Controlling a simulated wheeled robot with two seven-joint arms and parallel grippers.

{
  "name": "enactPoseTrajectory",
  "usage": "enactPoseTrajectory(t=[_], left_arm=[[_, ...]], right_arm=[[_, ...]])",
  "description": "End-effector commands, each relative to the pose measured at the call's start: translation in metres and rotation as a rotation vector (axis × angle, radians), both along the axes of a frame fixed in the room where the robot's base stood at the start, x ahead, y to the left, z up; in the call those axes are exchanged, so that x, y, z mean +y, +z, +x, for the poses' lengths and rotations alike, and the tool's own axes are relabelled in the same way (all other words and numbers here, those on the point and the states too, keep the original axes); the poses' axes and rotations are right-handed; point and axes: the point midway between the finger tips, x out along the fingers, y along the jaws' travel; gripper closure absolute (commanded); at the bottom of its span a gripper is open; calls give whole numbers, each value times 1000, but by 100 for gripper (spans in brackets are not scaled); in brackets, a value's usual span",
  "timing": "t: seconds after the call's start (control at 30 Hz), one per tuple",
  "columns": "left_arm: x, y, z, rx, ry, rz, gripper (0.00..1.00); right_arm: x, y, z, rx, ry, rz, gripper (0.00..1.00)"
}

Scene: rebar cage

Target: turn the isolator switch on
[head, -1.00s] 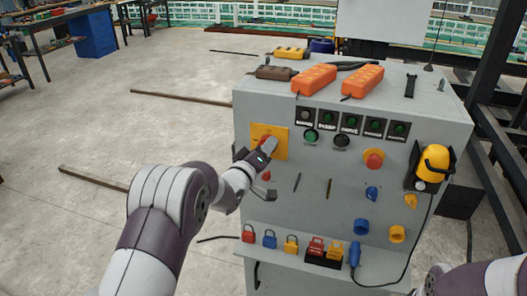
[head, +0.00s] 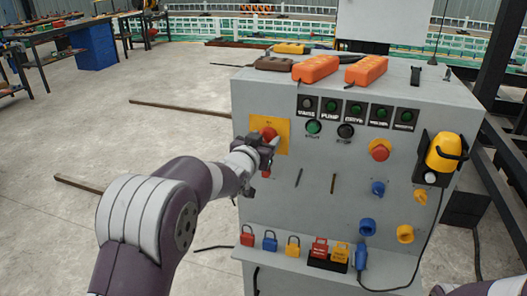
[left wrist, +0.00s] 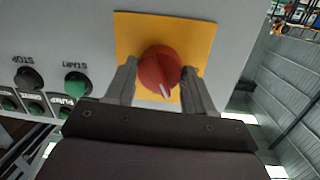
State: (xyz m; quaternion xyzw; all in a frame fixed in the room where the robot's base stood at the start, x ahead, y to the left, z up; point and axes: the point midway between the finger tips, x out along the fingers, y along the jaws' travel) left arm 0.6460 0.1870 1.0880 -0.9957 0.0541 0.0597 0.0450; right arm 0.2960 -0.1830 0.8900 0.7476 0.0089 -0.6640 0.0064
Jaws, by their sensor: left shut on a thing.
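The isolator switch is a red rotary knob (left wrist: 158,70) on a yellow plate (left wrist: 190,30), on the cabinet's grey front. In the head view the knob (head: 269,133) shows at the upper left of the panel, partly covered by my gripper, with the plate (head: 284,126) around it. My left gripper (left wrist: 160,82) has one finger on each side of the knob and is shut on it. A white pointer mark on the knob shows in the left wrist view, near its lower edge. My left gripper also shows in the head view (head: 268,150). My right gripper is not in view.
The cabinet (head: 300,190) carries a green start button (head: 313,127), a black stop button (head: 346,131) and a red emergency button (head: 380,152). Padlocks (head: 270,240) stand on the lower shelf. Orange power strips (head: 316,69) lie on top.

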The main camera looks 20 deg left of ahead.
Motion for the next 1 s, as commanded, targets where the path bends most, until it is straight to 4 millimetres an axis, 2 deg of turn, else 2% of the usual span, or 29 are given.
enactPoseTrajectory(t=[0.03,0.5,0.73,1.0], left_arm=[[-1,-7,0,-4,-1,41,77],[-2,-6,0,-15,-1,396,77],[-2,-3,0,-17,-1,483,77],[-2,-1,0,-16,-1,520,77]], right_arm=[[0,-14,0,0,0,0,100],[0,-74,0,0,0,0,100],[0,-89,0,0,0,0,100],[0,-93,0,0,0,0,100]])
